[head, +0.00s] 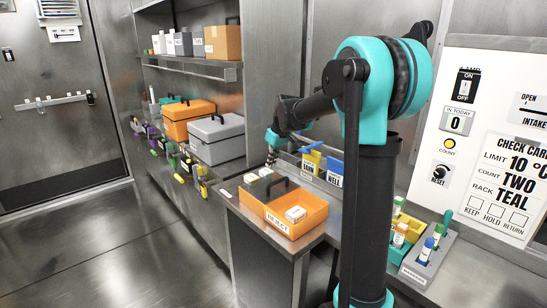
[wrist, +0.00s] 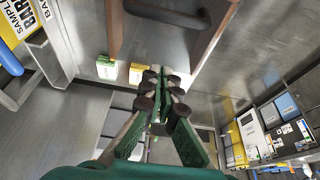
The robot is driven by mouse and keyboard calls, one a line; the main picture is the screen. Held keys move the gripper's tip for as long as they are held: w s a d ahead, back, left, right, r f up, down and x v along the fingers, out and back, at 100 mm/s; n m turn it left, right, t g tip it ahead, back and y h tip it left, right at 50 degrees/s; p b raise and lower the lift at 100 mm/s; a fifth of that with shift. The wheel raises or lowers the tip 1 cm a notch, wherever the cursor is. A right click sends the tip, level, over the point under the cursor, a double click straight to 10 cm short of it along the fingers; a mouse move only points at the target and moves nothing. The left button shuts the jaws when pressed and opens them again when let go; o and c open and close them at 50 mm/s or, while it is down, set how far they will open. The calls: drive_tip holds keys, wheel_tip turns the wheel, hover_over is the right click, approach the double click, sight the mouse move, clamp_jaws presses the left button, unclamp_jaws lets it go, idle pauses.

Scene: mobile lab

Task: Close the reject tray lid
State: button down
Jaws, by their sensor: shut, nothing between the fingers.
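The orange reject tray (head: 262,212) sits on the counter in the head view, with a REJECT label on its front. Its top is open and a small white box (head: 296,214) shows inside. A dark bar-shaped handle (head: 278,184) stands at the tray's back left; the lid panel itself is hard to make out. My gripper (head: 270,163) is behind and above that handle, apart from it. In the wrist view, my gripper's fingertips (wrist: 165,90) are together and empty. A dark handle (wrist: 168,12) crosses the top of that view, beyond the fingertips.
Small boxes (head: 263,172) stand behind the tray. Blue and yellow bins (head: 311,161) are to its right at the back. A tube rack (head: 429,262) stands on the counter at right. Orange and grey cases (head: 217,139) fill the left shelf. The floor at left is clear.

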sight(275, 189)
drive_tip(key=x, duration=0.4)
drive_tip(key=shift+f, duration=0.2)
drive_tip(key=s+d, duration=0.2)
drive_tip(key=shift+s+f, duration=0.2)
drive_tip(key=shift+s, duration=0.1)
drive_tip(key=shift+s+d, duration=0.15)
drive_tip(key=shift+s, duration=0.1)
drive_tip(key=s+d, duration=0.9)
drive_tip(key=s, duration=0.3)
drive_tip(key=shift+s, duration=0.3)
drive_tip(key=shift+f, duration=0.1)
